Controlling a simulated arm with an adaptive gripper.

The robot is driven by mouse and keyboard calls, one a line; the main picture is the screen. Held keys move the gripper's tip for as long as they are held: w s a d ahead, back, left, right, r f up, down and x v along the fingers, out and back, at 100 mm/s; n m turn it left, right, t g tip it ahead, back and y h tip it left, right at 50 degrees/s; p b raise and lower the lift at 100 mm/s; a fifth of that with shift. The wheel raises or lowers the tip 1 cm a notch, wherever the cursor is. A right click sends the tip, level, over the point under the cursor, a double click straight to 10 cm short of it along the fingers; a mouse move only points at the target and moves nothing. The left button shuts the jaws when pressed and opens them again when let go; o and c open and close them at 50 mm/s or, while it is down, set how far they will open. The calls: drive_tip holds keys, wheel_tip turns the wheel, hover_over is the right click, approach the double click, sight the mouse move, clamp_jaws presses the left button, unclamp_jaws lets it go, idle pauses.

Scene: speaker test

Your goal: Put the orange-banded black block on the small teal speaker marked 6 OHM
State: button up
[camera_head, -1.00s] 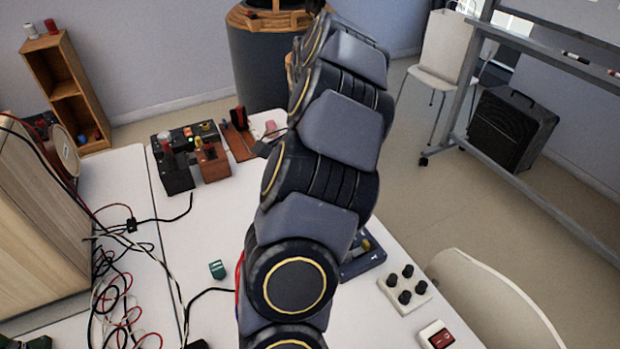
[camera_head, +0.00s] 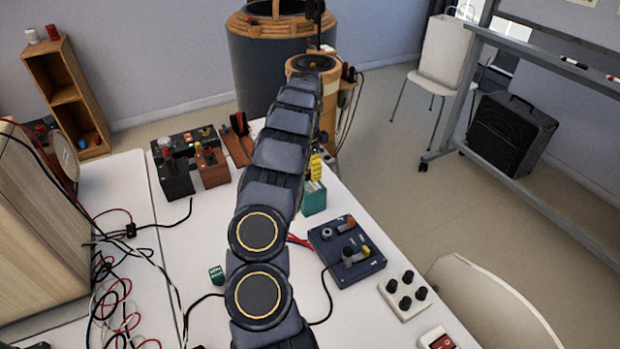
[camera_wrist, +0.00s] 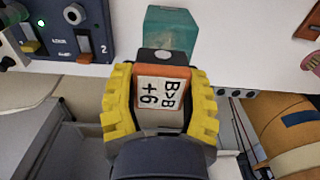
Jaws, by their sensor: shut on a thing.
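My gripper (camera_wrist: 160,95), with yellow ribbed fingers, is shut on the orange-banded black block (camera_wrist: 162,56) in the wrist view. The block has a dark end with a grey dot, an orange band and a white label reading "B>B +6". In the head view my gripper (camera_head: 316,167) is just above a teal box (camera_head: 314,198) near the table's far right edge. The teal box also shows in the wrist view (camera_wrist: 171,27), just beyond the block's dark end. I cannot tell whether they touch. No 6 OHM mark is readable. The block is not distinguishable in the head view.
A blue switch panel (camera_head: 345,250) lies right of the arm, with a white four-knob box (camera_head: 405,296) nearer. A small dark green block (camera_head: 217,275) with white lettering stands left of the arm. Cables (camera_head: 115,300) tangle at the left. Black and brown devices (camera_head: 190,160) stand farther back.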

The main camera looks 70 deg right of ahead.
sight(310, 185)
drive_tip(key=shift+w+d+f, duration=0.1)
drive_tip(key=shift+d+f, duration=0.45)
drive_tip(key=shift+f, duration=0.2)
drive_tip(key=shift+d+f, duration=0.1)
drive_tip(key=shift+f, duration=1.55)
drive_tip(key=shift+f, duration=0.1)
drive_tip(key=o, duration=1.1)
drive_tip(key=shift+c, duration=0.2)
